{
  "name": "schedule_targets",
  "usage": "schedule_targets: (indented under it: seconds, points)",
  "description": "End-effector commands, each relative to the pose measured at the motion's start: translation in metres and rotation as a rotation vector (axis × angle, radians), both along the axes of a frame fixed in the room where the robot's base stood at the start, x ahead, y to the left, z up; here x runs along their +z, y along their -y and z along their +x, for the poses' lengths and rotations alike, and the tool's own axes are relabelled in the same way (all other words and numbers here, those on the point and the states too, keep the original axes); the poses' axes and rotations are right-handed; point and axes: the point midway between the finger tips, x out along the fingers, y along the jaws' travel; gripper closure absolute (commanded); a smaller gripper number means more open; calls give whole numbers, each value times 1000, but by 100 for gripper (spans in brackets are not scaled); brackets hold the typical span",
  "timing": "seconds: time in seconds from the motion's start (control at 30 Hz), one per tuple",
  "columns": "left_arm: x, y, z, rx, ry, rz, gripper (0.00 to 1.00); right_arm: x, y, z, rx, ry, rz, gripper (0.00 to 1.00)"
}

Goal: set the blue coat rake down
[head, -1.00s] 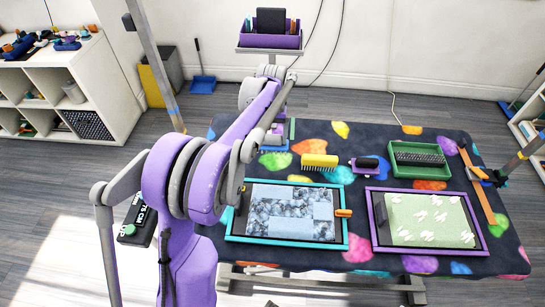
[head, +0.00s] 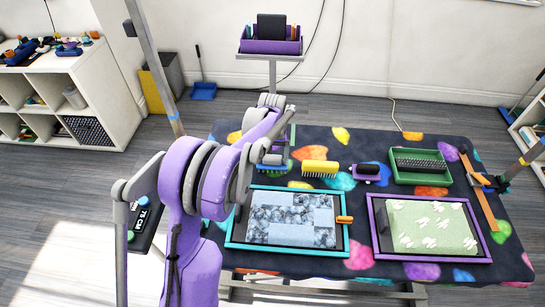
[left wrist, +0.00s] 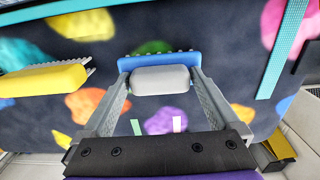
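The blue coat rake (head: 270,161) is at the left rear of the patterned table, partly hidden by my left arm in the head view. In the left wrist view, its blue head (left wrist: 160,59) with a row of teeth and its grey handle (left wrist: 160,80) show clearly. My left gripper (left wrist: 160,78) has one finger against each side of the grey handle. The rake is low over the dark mat; I cannot tell whether it touches it. My right gripper is in neither view.
A yellow brush (head: 320,169) lies right of the rake, and a small purple-and-black brush (head: 367,171) lies beyond it. A green tray (head: 420,168) stands farther right. Two framed pads, one teal-edged (head: 233,225) and one purple-edged (head: 378,230), lie in front.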

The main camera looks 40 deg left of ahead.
Motion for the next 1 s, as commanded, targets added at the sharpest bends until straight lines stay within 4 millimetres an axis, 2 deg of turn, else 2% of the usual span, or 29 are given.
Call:
schedule_targets:
  seconds: [0.23, 0.37, 0.47, 0.8, 1.0]
  points:
    - [1, 0, 0, 0, 0, 0, 0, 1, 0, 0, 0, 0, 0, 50]
    - [10, 0, 0, 0, 0, 0, 0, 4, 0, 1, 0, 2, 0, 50]
    - [26, 0, 0, 1, 0, 0, 0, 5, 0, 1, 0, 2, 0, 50]
    - [98, 0, 0, 1, 0, 0, 0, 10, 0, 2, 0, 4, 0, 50]
    - [120, 0, 0, 0, 0, 0, 0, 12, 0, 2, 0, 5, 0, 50]
